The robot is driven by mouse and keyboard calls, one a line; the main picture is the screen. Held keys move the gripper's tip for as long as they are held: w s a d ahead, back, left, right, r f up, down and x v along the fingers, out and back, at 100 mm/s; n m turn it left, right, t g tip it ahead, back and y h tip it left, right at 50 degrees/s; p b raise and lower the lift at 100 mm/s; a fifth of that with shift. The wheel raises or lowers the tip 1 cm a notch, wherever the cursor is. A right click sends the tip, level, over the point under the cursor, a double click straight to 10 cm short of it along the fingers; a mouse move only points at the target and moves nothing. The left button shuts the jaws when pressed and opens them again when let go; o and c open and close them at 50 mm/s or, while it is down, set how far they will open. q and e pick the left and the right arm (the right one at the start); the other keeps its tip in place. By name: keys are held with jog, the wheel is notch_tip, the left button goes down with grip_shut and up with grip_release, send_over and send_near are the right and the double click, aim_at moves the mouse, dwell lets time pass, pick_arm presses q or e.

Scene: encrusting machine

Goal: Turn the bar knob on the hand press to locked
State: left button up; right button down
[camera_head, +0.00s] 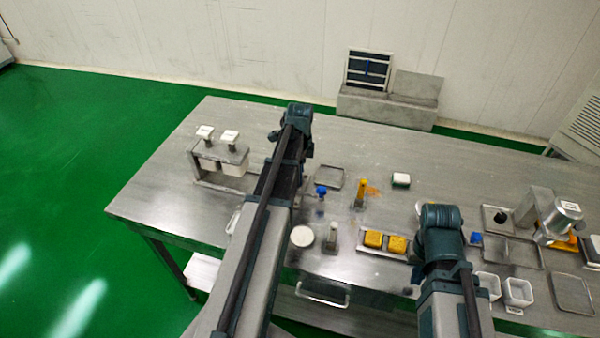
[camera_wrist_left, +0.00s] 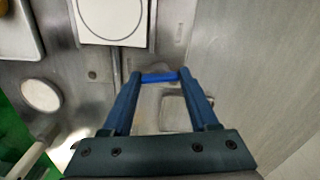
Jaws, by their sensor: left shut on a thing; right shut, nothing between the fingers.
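In the left wrist view, a blue bar knob (camera_wrist_left: 159,77) lies crosswise between the fingertips of my left gripper (camera_wrist_left: 159,80). The fingers are shut on it, one at each end. A white square plate with a dark ring (camera_wrist_left: 112,18) is just beyond it, beside a grey metal strip. In the head view my left arm reaches over the table and hides the fingers, the bar knob and most of what is under it; I cannot make out the hand press there. My right arm is over the table's right part, and its gripper fingers are not visible.
The steel table (camera_head: 160,185) carries a stand with white-topped plungers (camera_head: 218,150) at left. A blue-topped piece (camera_head: 321,190), a yellow-topped piece (camera_head: 361,190), a white disc (camera_head: 302,236) and a tray of yellow blocks (camera_head: 384,241) are right of my left arm. The table's left end is clear.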

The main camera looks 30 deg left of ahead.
pick_arm(q)
jog(key=shift+m, duration=1)
jog(key=o, duration=1.4)
jog(key=shift+r, duration=0.1)
notch_tip(320, 180, up, 14)
jog(key=p, duration=1.4)
pick_arm(e)
notch_tip(320, 180, up, 14)
pick_arm(q)
jog(key=shift+f, duration=0.2)
pick_arm(e)
jog(key=shift+f, duration=0.15)
